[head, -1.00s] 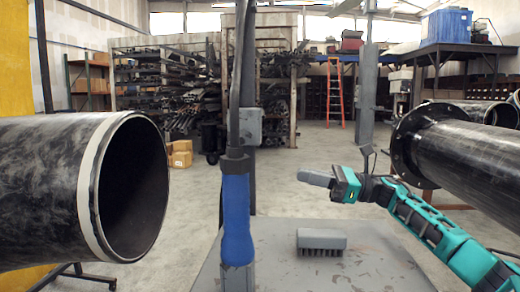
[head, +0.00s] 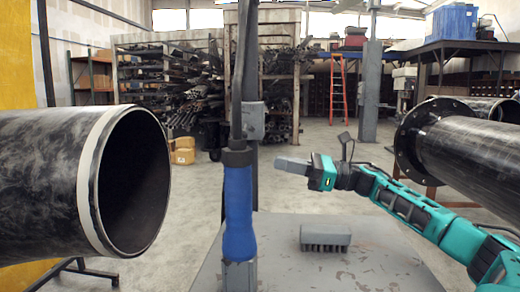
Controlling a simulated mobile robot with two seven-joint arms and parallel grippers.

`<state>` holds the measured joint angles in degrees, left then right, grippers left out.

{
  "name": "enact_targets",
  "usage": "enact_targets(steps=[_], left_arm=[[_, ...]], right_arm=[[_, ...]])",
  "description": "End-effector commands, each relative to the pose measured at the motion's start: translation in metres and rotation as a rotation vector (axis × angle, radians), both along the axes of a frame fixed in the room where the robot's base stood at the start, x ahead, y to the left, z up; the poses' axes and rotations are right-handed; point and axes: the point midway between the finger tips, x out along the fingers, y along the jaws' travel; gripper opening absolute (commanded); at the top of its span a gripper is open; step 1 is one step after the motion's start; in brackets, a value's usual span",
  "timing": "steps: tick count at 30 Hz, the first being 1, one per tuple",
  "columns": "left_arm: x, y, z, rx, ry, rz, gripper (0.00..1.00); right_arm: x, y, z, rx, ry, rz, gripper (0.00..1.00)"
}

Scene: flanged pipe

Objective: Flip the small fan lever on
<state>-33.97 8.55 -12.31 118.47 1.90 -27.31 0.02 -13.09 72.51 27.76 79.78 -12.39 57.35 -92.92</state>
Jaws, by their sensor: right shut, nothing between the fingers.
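I cannot make out a fan or a small lever for certain. A blue-handled upright tool (head: 238,210) with a dark hose running up from it stands at the left of the grey table. A small grey box (head: 252,122) shows behind the hose. My right gripper (head: 290,165), teal with grey fingers, reaches in from the right above the table. Its fingers are shut and empty, pointing left toward the blue tool, with a gap between them. My left gripper is out of view.
A grey brush (head: 325,238) lies bristles down on the grey table (head: 370,262). A large black pipe (head: 50,185) with a white band fills the left. A flanged black pipe (head: 470,152) lies at the right, close behind my right arm.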

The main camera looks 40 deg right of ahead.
Motion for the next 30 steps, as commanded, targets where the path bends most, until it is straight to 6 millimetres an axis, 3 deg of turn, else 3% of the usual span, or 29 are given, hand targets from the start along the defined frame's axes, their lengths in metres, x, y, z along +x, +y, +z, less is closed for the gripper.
enact_targets(steps=[10,13,21,30], left_arm=[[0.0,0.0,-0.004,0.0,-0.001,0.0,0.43],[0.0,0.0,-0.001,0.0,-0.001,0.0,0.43],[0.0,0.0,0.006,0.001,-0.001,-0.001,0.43],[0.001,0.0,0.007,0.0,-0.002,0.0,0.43]], right_arm=[[0.03,0.025,0.01,-0.001,-0.003,-0.001,0.0],[0.036,0.032,0.025,-0.004,-0.003,-0.001,0.0],[0.043,0.041,0.04,0.0,-0.001,-0.001,0.0],[0.044,0.042,0.041,0.001,0.001,-0.002,0.0]])
